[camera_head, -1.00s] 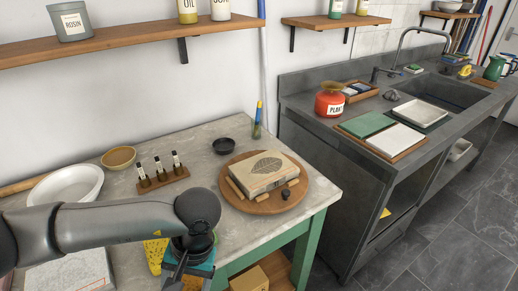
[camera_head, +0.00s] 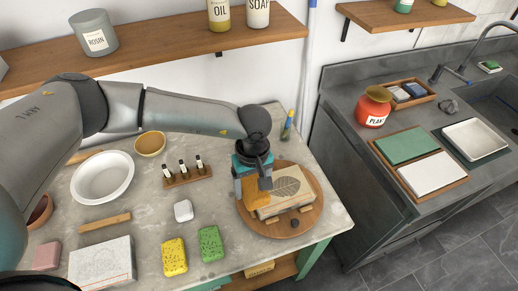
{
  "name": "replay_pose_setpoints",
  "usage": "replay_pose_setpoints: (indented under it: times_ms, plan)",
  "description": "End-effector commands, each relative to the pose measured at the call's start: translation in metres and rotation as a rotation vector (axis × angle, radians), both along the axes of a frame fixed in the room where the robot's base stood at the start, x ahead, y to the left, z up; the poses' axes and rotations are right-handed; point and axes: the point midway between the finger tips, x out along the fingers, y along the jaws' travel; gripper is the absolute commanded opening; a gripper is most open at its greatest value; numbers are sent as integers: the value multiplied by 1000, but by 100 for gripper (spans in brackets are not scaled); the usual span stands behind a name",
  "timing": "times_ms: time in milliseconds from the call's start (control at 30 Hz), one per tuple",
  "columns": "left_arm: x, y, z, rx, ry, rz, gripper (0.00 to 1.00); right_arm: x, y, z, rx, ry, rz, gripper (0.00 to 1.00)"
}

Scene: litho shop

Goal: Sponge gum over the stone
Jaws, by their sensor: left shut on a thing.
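The stone (camera_head: 291,187) is a pale tan slab with a dark leaf drawing. It lies on a round wooden board (camera_head: 312,222) at the table's right end. My left gripper (camera_head: 252,180) is over the stone's left part, shut on an orange block that looks like a sponge (camera_head: 256,198). The block covers part of the stone's left side; I cannot tell whether it touches the surface. A tan bowl with amber contents (camera_head: 150,143) stands at the back of the table. My right gripper is not in view.
A white basin (camera_head: 103,177) and small bottles (camera_head: 183,170) stand farther left. A wooden shelf (camera_head: 150,62) overhangs the back.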

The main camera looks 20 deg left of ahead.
Motion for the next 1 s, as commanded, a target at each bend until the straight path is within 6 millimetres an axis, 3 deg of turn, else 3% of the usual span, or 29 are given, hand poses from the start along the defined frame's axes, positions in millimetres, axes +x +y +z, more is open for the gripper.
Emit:
replay_pose_setpoints:
  times_ms: [100, 267, 733, 1000]
  plan:
    - [6, -1, 12, -9, -15, 38, 32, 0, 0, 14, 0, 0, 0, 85]
    - [9, -1, 11, -14, -22, 58, 32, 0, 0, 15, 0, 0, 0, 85]
    - [9, -1, -34, -14, -20, 57, 32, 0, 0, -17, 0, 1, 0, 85]
    - [9, -1, -38, -15, -21, 56, 32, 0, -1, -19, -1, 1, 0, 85]
